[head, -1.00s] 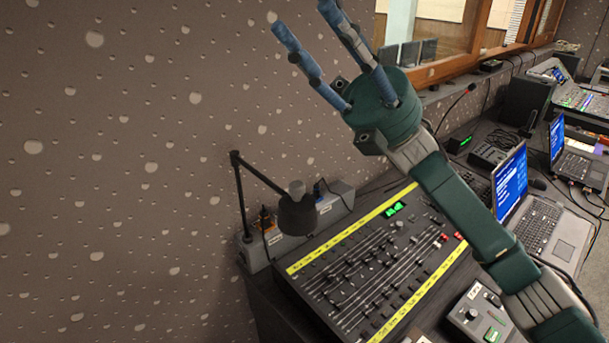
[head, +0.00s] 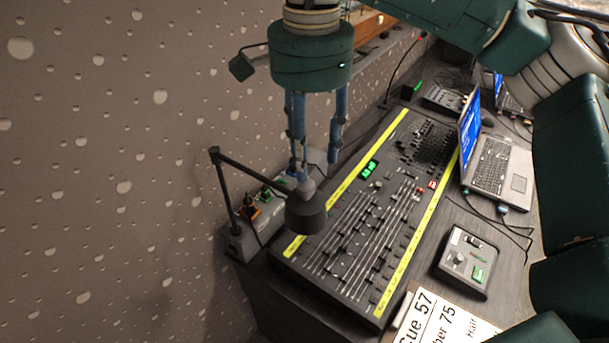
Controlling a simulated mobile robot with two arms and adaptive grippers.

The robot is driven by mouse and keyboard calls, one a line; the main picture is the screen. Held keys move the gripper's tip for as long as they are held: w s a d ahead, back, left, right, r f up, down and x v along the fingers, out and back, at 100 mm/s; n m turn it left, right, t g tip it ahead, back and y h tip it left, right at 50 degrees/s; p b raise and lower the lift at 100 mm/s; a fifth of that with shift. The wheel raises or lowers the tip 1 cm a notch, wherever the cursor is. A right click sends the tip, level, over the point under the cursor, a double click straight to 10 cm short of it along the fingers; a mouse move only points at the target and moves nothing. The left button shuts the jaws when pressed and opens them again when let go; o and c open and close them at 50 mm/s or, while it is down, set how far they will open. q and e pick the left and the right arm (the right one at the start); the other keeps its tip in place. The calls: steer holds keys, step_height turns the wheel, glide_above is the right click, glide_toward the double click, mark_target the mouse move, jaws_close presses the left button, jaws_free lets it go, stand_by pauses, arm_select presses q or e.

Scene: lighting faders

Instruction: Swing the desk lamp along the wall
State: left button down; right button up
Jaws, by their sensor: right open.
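The black desk lamp (head: 305,218) has a jointed arm (head: 250,174) and a round head that hangs over the left end of the fader console (head: 350,230). Its post stands on a grey box by the wall. My right gripper (head: 316,165) points down with its blue fingers apart, just above and behind the lamp head. The fingertips are close to the knob on top of the head; I cannot tell whether they touch it. Nothing is held between the fingers. My left gripper is not in view.
The perforated wall (head: 110,150) runs along the left. An open laptop (head: 490,150) stands right of the console. A small control box (head: 467,262) and a printed cue sheet (head: 445,320) lie in front. Cables cross the desk.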

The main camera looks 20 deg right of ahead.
mark_target(307, 182)
step_height(307, 182, down, 3)
steer(key=shift+f+p, duration=0.2)
steer(key=shift+p, duration=0.3)
step_height(307, 182, down, 3)
steer(key=shift+w+a+f+p, duration=0.15)
steer(key=shift+p, duration=0.3)
steer(key=shift+f, duration=0.35)
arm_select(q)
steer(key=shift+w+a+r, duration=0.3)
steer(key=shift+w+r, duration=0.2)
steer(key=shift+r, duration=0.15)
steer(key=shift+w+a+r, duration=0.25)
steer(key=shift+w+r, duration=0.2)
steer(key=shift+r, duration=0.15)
arm_select(e)
steer(key=shift+c, duration=1)
steer(key=c, duration=0.9)
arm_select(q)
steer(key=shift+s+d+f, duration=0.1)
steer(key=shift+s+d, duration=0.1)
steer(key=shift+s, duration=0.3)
